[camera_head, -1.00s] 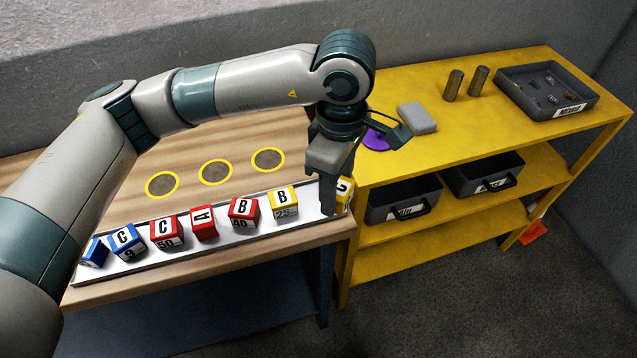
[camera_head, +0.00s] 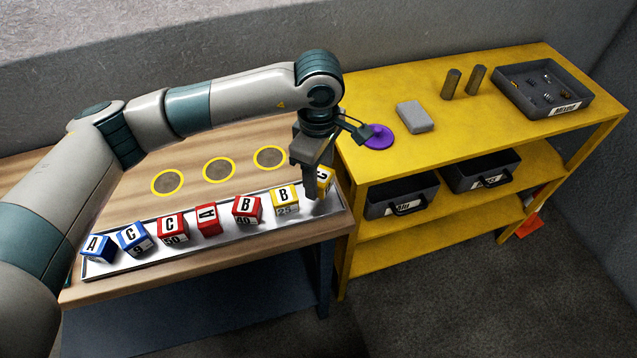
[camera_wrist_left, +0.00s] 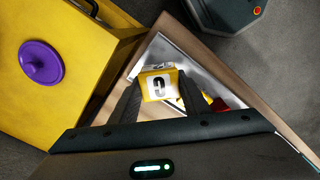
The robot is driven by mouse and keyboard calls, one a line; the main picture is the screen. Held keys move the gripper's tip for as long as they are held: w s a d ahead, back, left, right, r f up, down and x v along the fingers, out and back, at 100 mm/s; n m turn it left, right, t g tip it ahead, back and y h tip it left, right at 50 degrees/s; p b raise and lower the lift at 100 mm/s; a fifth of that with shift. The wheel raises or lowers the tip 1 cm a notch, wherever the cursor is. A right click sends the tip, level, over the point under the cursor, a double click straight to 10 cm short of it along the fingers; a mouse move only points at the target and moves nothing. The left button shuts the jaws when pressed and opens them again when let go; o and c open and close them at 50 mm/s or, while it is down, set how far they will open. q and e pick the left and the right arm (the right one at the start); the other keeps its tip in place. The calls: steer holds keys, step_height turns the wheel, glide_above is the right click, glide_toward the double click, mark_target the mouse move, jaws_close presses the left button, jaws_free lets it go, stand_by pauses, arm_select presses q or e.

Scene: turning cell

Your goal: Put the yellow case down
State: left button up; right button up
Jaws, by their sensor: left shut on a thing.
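My left gripper (camera_head: 312,188) is shut on a yellow case marked C (camera_head: 325,180), over the right end of the long metal tray (camera_head: 110,269). The fingers hide part of the case. In the left wrist view the case (camera_wrist_left: 159,84) sits between the fingertips with its letter face showing. I cannot tell whether its underside touches the tray. Another yellow case, marked B and 25 (camera_head: 285,200), stands in the tray just left of the gripper. My right gripper is not in view.
Red cases, such as one marked B (camera_head: 247,210), and blue cases, such as one marked C (camera_head: 133,238), fill the tray leftward. Three empty yellow-ringed circles (camera_head: 219,170) lie behind it. A yellow shelf (camera_head: 440,135) stands right, with a purple disc (camera_head: 379,137) near its edge.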

mark_target(319, 186)
arm_select(q)
steer(key=shift+f+p, duration=0.75)
steer(key=shift+f, duration=0.85)
steer(key=shift+f+b, duration=0.2)
steer(key=shift+b, duration=0.15)
steer(key=o, duration=0.9)
steer(key=shift+r, duration=0.15)
